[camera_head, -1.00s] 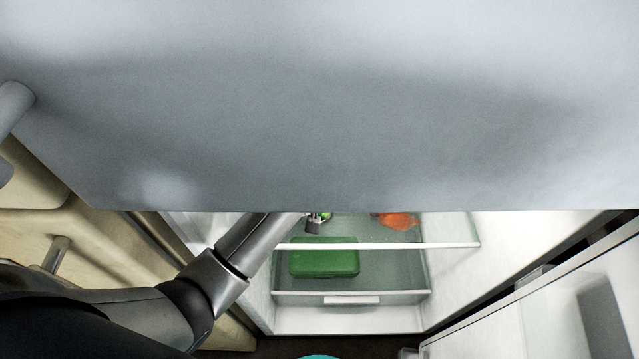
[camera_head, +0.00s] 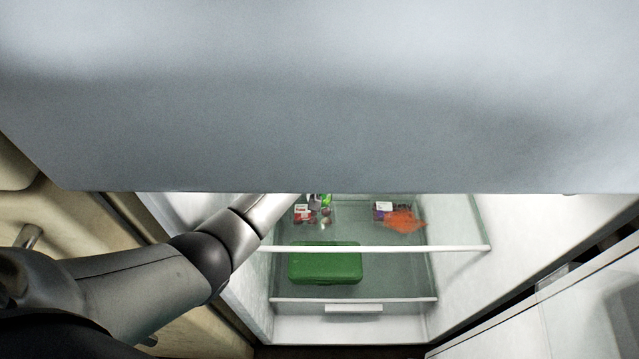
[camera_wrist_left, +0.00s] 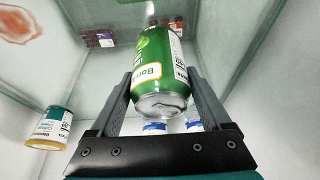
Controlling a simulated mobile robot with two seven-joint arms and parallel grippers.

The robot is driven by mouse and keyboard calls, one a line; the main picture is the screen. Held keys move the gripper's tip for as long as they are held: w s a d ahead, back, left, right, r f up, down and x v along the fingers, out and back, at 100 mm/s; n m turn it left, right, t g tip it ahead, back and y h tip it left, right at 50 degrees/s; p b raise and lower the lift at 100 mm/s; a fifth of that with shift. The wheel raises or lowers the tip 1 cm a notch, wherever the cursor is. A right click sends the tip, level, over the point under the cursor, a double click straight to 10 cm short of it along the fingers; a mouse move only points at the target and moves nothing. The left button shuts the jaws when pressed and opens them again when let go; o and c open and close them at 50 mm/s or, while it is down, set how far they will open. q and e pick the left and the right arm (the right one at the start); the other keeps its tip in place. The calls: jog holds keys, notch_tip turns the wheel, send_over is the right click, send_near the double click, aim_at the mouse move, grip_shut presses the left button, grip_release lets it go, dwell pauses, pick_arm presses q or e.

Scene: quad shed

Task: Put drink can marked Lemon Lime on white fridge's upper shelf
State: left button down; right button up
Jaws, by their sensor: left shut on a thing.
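My left gripper (camera_wrist_left: 161,74) is shut on a green drink can (camera_wrist_left: 160,60) with a silver end, held between the two fingers in the left wrist view. Its lettering is only partly readable there. In the head view my left arm reaches into the open white fridge (camera_head: 455,290); the hand is mostly hidden behind a large pale panel, with a bit of green showing at its lower edge. The upper shelf (camera_head: 360,248) is glass with a white front edge. I cannot tell whether the can touches it. My right gripper is not in view.
A green box (camera_head: 325,264) sits below the glass shelf. An orange item (camera_head: 403,221) and small packs (camera_head: 383,208) lie farther back. A tin (camera_wrist_left: 48,128) shows at left in the wrist view. The pale panel (camera_head: 320,100) blocks the upper head view. The fridge door (camera_head: 580,300) stands open at right.

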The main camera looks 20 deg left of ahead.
pick_arm(q)
jog(key=shift+w+r, duration=0.1)
jog(key=shift+f, duration=0.2)
grip_release()
jog(key=p+v, duration=0.3)
jog(key=v, duration=0.3)
jog(key=shift+r, duration=0.1)
jog(key=shift+v, duration=0.8)
